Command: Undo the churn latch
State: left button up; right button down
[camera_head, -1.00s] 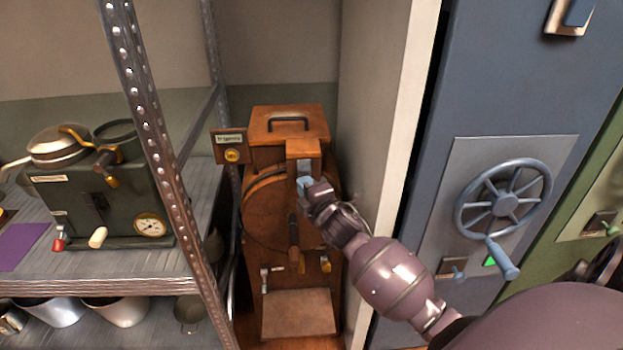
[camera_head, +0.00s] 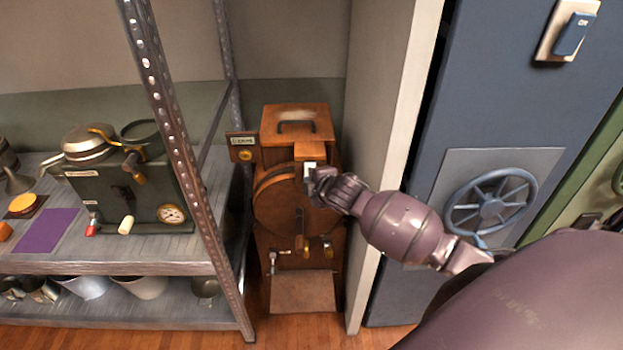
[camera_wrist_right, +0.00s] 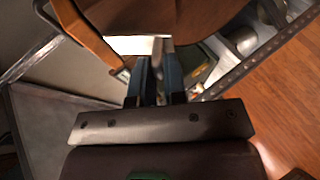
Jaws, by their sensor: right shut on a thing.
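The wooden churn (camera_head: 280,215) stands upright on the floor between the shelf and a pale wall panel. Its round drum front faces me, and its box top has a dark handle. The churn latch (camera_head: 309,168), a pale metal plate, is high on the front; in the right wrist view it shows as a bright plate (camera_wrist_right: 128,45) beside the round wood. My right gripper (camera_head: 318,181) is at the latch, and its blue fingers (camera_wrist_right: 153,72) are closed around a small metal piece of it. The exact grip is partly hidden. My left gripper is not in view.
A metal shelf (camera_head: 215,265) on the left holds a dark machine with a gauge (camera_head: 130,195) and several metal pots. A blue cabinet with a handwheel (camera_head: 492,200) stands right of the pale wall panel (camera_head: 385,150). A small sign (camera_head: 243,141) is beside the churn top.

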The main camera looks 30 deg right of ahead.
jog(key=shift+w+d+r+m+g+y, duration=0.15)
jog(key=shift+r+m+g+y, duration=0.35)
jog(key=shift+r+g, duration=0.75)
jog(key=shift+w+d+r+m+g+y, duration=0.1)
jog(key=shift+r+m+g+y, duration=0.1)
jog(key=shift+r+g+y, duration=1)
jog(key=shift+f+g+h, duration=0.25)
jog(key=shift+g+h, duration=0.1)
jog(key=shift+h, duration=0.15)
jog(key=c, duration=1.4)
grip_release()
jog(key=shift+o, duration=0.9)
jog(key=shift+f, duration=0.2)
jog(key=shift+s+a, duration=0.1)
jog(key=shift+r, duration=0.1)
